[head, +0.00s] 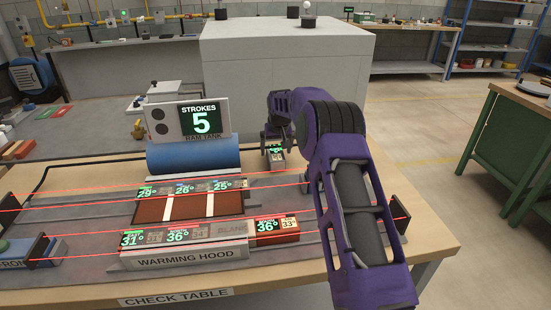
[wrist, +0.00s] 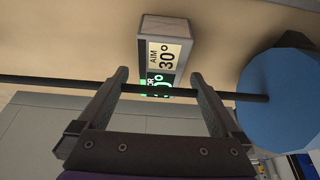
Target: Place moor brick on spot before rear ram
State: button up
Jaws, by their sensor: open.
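A small pale brick (head: 277,158) with a green-lit display stands right of the blue ram tank. The wrist view shows this brick (wrist: 186,28) with "AIM 30°" and a green readout; the visible letters "OR" fit moor, but the rest is covered. My gripper (head: 275,140) is at this brick, fingers open. In the wrist view my gripper (wrist: 159,75) has one fingertip on each side of the brick's near end, with no clear contact. A dark rod crosses the view there. I cannot make out the rear ram or a marked spot before it.
The blue ram tank (head: 190,158) carries a "STROKES 5" sign (head: 203,120). A rear row of displays (head: 185,187) lies above red-brown pads. The warming hood (head: 185,258) and a red brick (head: 275,232) stand nearer. Red beams cross the table.

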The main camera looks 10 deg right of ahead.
aim_at(276, 153)
jog(key=shift+x, duration=1.5)
jog(key=shift+s, duration=0.1)
jog(key=shift+f, duration=0.25)
grip_shut()
jog(key=shift+r, duration=0.1)
